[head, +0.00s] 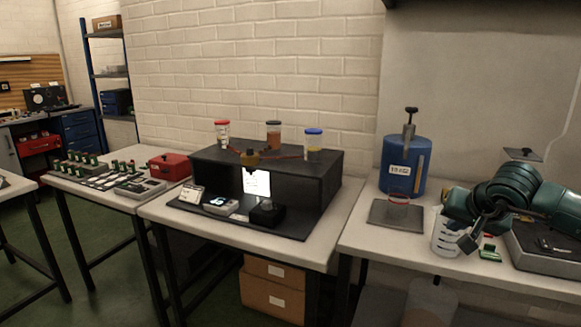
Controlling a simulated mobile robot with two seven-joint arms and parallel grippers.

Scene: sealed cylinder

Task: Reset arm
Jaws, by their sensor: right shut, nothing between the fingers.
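My right arm reaches in from the right, and its dark green gripper (468,242) is shut with nothing held. It hangs over the right table, in front of a white measuring cup (445,238) and partly covering it; I cannot tell whether they touch. A blue cylinder (403,168) with a white label and a metal valve with a black knob on top stands upright to the left of the gripper. In front of it, a clear jar with a red rim (398,203) stands on a grey plate (412,220). My left gripper is not in view.
A grey device (540,254) and a small green piece (490,254) lie on the right table (362,247). The middle table holds a black stand (325,172) with several capped jars on top. A left table carries a red box (170,166) and several small green parts.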

